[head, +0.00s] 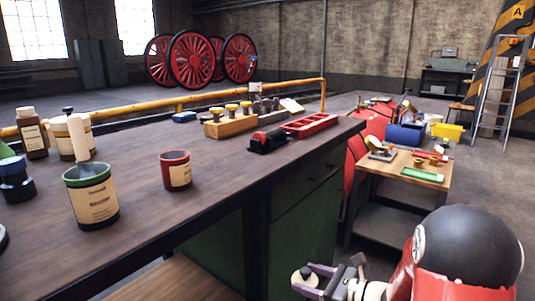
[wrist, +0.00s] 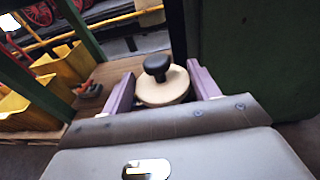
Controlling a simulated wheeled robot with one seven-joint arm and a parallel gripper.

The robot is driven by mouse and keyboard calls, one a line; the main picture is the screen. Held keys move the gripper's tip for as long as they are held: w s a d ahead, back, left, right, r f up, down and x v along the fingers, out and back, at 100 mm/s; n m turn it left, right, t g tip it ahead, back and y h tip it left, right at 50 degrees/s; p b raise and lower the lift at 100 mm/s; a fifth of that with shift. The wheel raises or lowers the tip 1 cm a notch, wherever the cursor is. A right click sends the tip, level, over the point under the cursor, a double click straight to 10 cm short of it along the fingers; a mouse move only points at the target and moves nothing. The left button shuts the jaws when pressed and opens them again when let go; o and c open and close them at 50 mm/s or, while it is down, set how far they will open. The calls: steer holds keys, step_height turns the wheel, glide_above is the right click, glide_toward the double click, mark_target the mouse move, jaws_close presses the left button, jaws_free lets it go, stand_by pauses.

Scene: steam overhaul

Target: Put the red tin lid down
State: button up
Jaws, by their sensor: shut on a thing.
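My gripper (head: 308,280) is at the bottom of the head view, low in front of the workbench and apart from it. Its purple fingers are shut on the red tin lid (wrist: 165,94), a round cream disc with a black knob on top. The lid (head: 302,275) also shows small in the head view. The red tin (head: 177,172) stands upright on the bench with its top open and a cream label. No red shows on the lid.
A green tin (head: 92,198) with a pale stick stands left of the red tin on the workbench (head: 150,225). Bottles and jars crowd the far left. A wooden block with knobs (head: 230,122) and a red tray (head: 310,124) sit farther back. Bare bench top lies around the red tin.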

steer(key=d+f, duration=0.2)
steer(key=f, duration=0.6)
steer(key=w+d+f, duration=0.1)
steer(key=d+f, duration=0.1)
steer(key=f, duration=0.6)
steer(key=shift+d+m+t, duration=0.3)
steer(key=shift+d, duration=0.1)
steer(key=shift+w+a+r, duration=0.1)
steer(key=shift+w+r, duration=0.05)
steer(key=shift+a, duration=0.1)
